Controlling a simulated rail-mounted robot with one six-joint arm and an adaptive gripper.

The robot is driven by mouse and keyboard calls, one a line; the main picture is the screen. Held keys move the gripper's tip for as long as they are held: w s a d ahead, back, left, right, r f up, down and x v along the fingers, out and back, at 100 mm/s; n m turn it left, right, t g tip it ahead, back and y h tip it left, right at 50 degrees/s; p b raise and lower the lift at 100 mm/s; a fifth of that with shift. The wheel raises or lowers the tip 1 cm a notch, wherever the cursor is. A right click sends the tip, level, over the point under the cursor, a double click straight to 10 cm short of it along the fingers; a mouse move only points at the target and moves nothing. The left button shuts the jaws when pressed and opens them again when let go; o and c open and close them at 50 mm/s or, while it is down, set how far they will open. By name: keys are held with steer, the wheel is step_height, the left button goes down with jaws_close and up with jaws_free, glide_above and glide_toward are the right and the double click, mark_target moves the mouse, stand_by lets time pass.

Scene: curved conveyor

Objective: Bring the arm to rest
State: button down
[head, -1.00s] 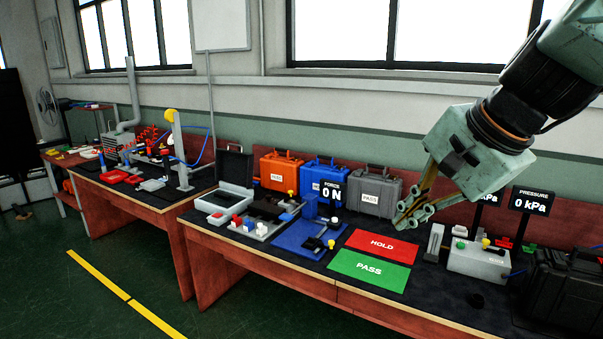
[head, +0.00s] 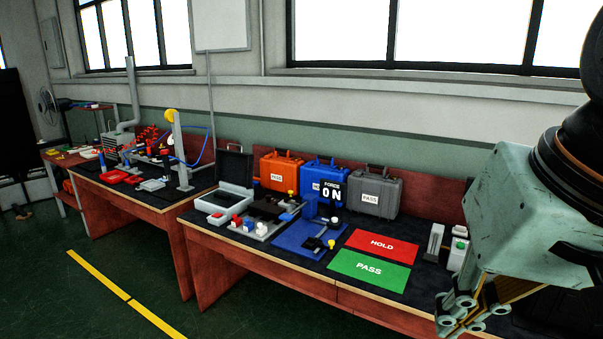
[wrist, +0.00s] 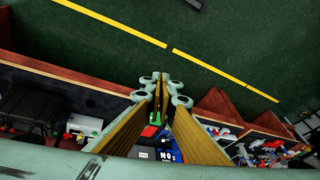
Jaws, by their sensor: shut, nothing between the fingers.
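My gripper (head: 474,310) is at the lower right of the head view, in front of the right part of the bench. Its fingers point down and are shut, with nothing held. In the wrist view my gripper (wrist: 160,88) reaches up from the bottom edge, its fingertips together over the bench edge and floor. In the head view my wrist and arm hide the right end of the bench, including the pressure displays and the black case there.
The bench holds a red HOLD mat (head: 382,245), a green PASS mat (head: 369,271), a blue FORCE fixture (head: 310,238) and orange (head: 281,170), blue (head: 325,178) and grey (head: 375,191) cases. Green floor (head: 90,300) with a yellow line lies in front, clear.

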steer(key=s+d+f+n+h, duration=0.1)
steer(key=s+d+n, duration=0.1)
steer(key=s, duration=0.3)
steer(key=shift+s, duration=0.3)
steer(key=shift+f, duration=0.1)
